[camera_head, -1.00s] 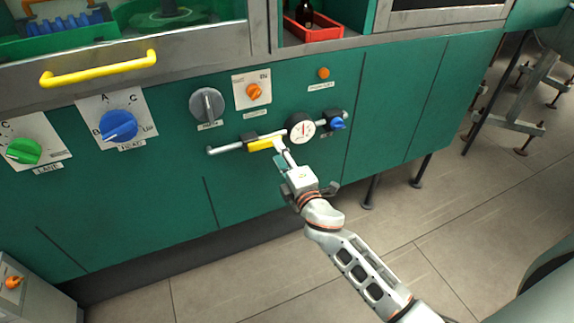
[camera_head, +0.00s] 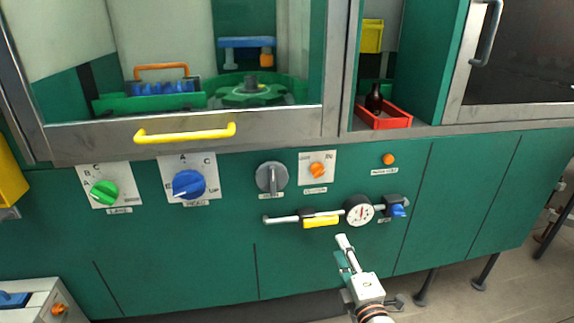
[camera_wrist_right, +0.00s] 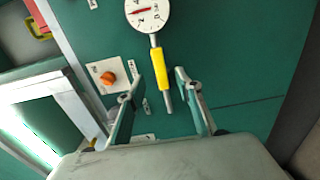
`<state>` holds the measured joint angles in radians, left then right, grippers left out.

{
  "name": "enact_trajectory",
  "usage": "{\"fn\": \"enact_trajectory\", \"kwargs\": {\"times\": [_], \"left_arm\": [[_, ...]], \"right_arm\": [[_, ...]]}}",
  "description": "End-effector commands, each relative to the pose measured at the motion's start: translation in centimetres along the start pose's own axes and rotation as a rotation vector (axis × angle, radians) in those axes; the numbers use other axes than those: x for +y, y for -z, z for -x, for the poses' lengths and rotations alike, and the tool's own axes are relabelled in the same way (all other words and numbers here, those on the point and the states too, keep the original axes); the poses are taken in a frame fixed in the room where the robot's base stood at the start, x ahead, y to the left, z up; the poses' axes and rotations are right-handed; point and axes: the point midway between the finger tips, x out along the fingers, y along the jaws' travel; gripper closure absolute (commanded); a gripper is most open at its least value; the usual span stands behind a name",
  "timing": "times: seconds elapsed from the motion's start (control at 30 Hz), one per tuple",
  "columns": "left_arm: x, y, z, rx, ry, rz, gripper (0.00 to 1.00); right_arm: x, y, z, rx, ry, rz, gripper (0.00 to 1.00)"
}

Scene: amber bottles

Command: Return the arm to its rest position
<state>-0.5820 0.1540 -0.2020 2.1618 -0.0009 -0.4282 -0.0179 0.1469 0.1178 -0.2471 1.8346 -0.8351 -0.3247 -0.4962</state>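My right gripper (camera_head: 346,250) is in front of the green panel, just below the pipe with the yellow handle (camera_head: 320,222). In the right wrist view its two fingers (camera_wrist_right: 158,78) are spread apart with nothing held between them. The yellow handle shows beyond them there (camera_wrist_right: 159,69), and the head view shows it clear of the fingertips. My right arm comes in from the bottom of the head view; most of it is cut off. My left gripper is not in view.
A round gauge (camera_head: 359,210) and a blue knob (camera_head: 398,211) are on the pipe's right part. Above are a grey knob (camera_head: 271,177), an orange knob (camera_head: 318,170) and a blue dial (camera_head: 188,184). A red tray (camera_head: 385,121) holds a dark bottle (camera_head: 374,98).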

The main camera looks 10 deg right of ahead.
Motion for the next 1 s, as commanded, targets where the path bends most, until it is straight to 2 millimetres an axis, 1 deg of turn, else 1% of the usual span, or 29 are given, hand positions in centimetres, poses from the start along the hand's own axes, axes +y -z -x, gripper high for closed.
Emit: {"fn": "enact_trajectory", "kwargs": {"times": [0.07,0.17,0.23,0.27,0.3,0.33,0.47,0.5,0.57,0.6,0.7,0.8,0.83,0.9,1.0], "left_arm": [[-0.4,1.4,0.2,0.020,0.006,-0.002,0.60],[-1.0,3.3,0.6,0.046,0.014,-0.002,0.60],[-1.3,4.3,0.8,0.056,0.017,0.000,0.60],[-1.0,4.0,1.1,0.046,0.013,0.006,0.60],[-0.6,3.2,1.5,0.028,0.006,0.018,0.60],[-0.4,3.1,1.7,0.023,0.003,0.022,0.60],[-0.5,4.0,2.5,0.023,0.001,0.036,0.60],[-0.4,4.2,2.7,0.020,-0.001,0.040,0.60],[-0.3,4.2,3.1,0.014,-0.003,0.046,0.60],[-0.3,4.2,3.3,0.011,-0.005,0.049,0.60],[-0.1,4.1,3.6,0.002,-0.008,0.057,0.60],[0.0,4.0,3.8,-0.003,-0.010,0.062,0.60],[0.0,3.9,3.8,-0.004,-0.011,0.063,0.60],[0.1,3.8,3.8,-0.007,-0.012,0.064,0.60],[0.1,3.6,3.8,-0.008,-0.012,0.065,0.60]], "right_arm": [[-0.2,0.0,1.1,0.003,0.021,-0.052,0.65],[-1.4,0.2,3.8,0.006,0.083,-0.195,0.65],[-2.8,0.5,6.5,0.002,0.146,-0.332,0.65],[-3.5,0.6,7.9,-0.002,0.177,-0.396,0.65],[-4.4,0.8,9.8,-0.010,0.218,-0.484,0.65],[-5.2,0.9,11.2,-0.019,0.250,-0.548,0.65],[-8.1,1.7,17.9,-0.075,0.390,-0.824,0.65],[-8.9,1.9,20.0,-0.097,0.430,-0.903,0.65],[-9.9,2.4,23.0,-0.133,0.486,-1.015,0.65],[-10.4,2.6,24.8,-0.157,0.519,-1.079,0.65],[-11.4,3.2,28.5,-0.212,0.584,-1.208,0.65],[-12.0,3.5,30.8,-0.249,0.621,-1.286,0.65],[-12.1,3.6,31.2,-0.257,0.628,-1.301,0.65],[-12.3,3.6,31.7,-0.267,0.637,-1.321,0.65],[-12.5,3.7,31.9,-0.270,0.640,-1.326,0.65]]}}
